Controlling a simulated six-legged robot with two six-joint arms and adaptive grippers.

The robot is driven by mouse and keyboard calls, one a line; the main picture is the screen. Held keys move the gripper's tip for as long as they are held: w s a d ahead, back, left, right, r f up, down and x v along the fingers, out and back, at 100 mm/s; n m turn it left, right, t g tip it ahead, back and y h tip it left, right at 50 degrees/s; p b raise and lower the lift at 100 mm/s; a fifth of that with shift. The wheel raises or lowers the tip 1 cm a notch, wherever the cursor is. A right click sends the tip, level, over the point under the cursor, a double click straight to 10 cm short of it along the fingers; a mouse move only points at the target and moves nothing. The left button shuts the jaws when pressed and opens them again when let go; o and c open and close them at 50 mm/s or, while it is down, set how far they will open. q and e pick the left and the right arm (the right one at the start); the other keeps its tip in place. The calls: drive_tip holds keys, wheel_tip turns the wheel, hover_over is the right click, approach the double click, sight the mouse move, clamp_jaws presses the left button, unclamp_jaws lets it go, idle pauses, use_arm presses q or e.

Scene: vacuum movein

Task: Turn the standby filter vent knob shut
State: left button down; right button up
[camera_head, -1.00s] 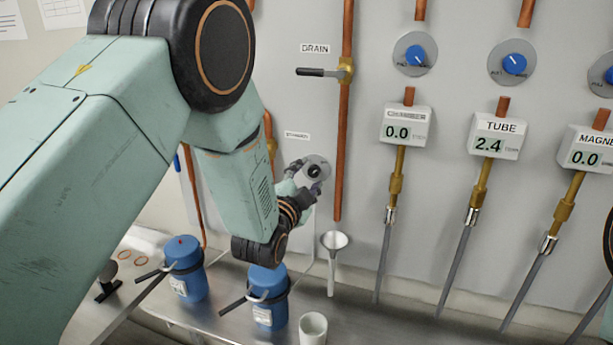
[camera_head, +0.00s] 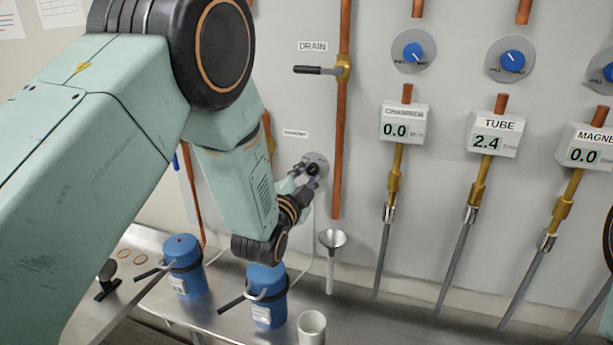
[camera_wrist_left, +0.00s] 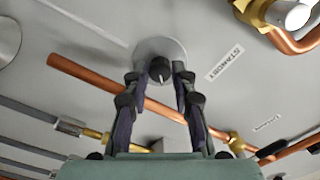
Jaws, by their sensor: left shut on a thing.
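The standby filter vent knob (camera_wrist_left: 159,68) is small and dark with a pale pointer line. It sits on a round grey plate (camera_wrist_left: 152,46) on the wall, beside a STANDBY label (camera_wrist_left: 225,64). My left gripper (camera_wrist_left: 160,78) is shut on the knob, with one finger on each side of it in the left wrist view. In the head view my left gripper (camera_head: 309,176) reaches the same plate (camera_head: 318,158) below the DRAIN label. It partly covers the knob there. My right gripper is not in view.
A copper pipe (camera_head: 341,150) with the black DRAIN handle (camera_head: 315,71) runs close by. Blue knobs (camera_head: 413,51) and gauges (camera_head: 402,123) are to the right.

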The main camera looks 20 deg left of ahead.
use_arm(q)
drive_tip(key=n+b, duration=0.1)
drive_tip(key=n, duration=0.3)
drive_tip(key=n+b, duration=0.1)
drive_tip(key=n, duration=0.3)
drive_tip(key=shift+n, duration=0.4)
drive_tip(key=n+b, duration=0.1)
drive_tip(key=n, duration=0.3)
drive_tip(key=shift+d, duration=0.1)
drive_tip(key=n, duration=0.5)
drive_tip(key=shift+w+r+b, duration=0.1)
drive_tip(key=shift+r+b, duration=0.05)
drive_tip(key=shift+b, duration=0.25)
drive_tip(key=c, duration=1.4)
unclamp_jaws()
drive_tip(key=shift+c, duration=0.2)
drive_tip(key=o, duration=0.3)
drive_tip(key=shift+o, duration=0.2)
